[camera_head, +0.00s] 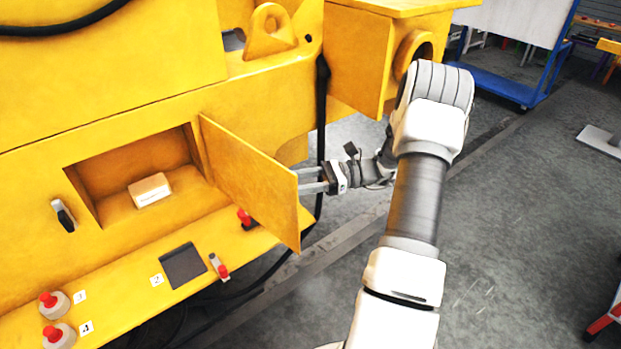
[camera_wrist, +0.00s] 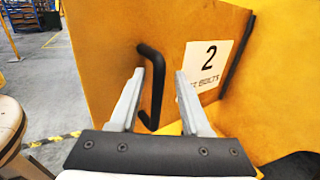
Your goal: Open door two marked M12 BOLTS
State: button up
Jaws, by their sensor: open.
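Door two (camera_head: 250,178) is a yellow panel that stands swung wide open from the machine's front. Its outer face (camera_wrist: 110,45) fills the wrist view, with a white label (camera_wrist: 208,68) reading 2 and a partly hidden line ending in BOLTS. A black bar handle (camera_wrist: 153,88) is on that face. My gripper (camera_head: 304,180) is at the door's outer side, its fingers open. In the wrist view the handle stands between the fingers, closer to the left one; contact cannot be told. The recess (camera_head: 115,165) behind the door is exposed, with a small white box (camera_head: 150,190) inside.
A yellow ledge (camera_head: 130,290) below the recess carries red-topped buttons (camera_head: 55,304), number tags and a dark pad (camera_head: 183,265). A black hose (camera_head: 321,110) hangs right of the door. A blue cart (camera_head: 510,88) stands behind; grey floor at right is largely clear.

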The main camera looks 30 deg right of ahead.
jog(key=b+v, duration=0.2)
jog(key=v, duration=1.5)
jog(key=shift+w+r, duration=0.1)
jog(key=shift+r, duration=0.05)
